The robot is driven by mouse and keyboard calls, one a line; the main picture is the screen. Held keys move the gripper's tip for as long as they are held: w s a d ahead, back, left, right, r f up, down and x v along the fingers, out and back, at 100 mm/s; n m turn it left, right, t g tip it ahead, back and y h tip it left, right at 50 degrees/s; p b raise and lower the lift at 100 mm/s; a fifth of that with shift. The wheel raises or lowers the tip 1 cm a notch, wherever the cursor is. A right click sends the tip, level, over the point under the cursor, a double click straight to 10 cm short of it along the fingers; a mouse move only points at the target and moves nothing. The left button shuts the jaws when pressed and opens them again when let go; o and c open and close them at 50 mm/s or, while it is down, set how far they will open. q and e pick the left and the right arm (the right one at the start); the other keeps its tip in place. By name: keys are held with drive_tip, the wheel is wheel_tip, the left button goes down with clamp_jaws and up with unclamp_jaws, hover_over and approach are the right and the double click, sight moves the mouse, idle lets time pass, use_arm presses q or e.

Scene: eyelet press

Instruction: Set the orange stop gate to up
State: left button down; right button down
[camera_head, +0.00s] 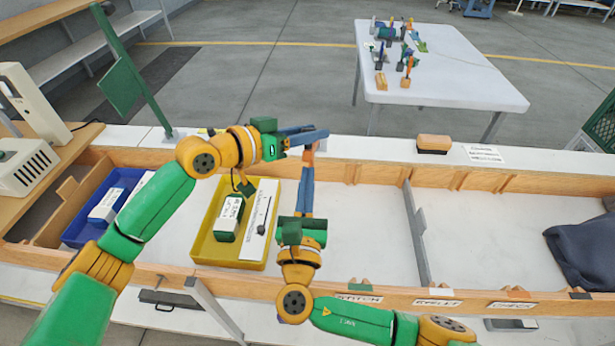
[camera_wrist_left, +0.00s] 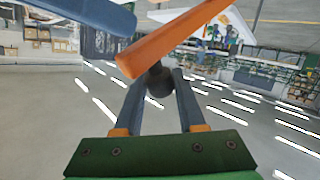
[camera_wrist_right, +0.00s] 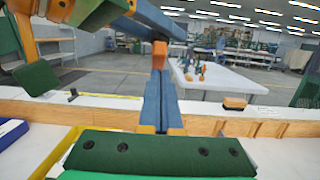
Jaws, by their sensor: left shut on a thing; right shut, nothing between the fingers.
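The orange stop gate (camera_wrist_left: 175,42) shows as an orange bar in the left wrist view, beside a dark round knob (camera_wrist_left: 158,82) that sits between my left fingers. In the head view its orange part (camera_head: 309,153) shows just under my left fingertips. My left gripper (camera_head: 322,134) reaches in from the left above the back rail and is shut on the gate, seemingly at the knob. My right gripper (camera_head: 308,165) is shut and empty, pointing up and away, its tips just below the orange part. In the right wrist view the orange part (camera_wrist_right: 160,50) is right at those tips; contact cannot be told.
A yellow tray (camera_head: 228,262) with a white-and-green box (camera_head: 229,218) lies left of my right gripper. A blue tray (camera_head: 78,236) is further left. A grey divider (camera_head: 418,240) and dark cloth (camera_head: 585,250) are right. The bench between gripper and divider is clear.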

drive_tip(key=shift+w+r, duration=0.1)
drive_tip(key=shift+r, duration=0.1)
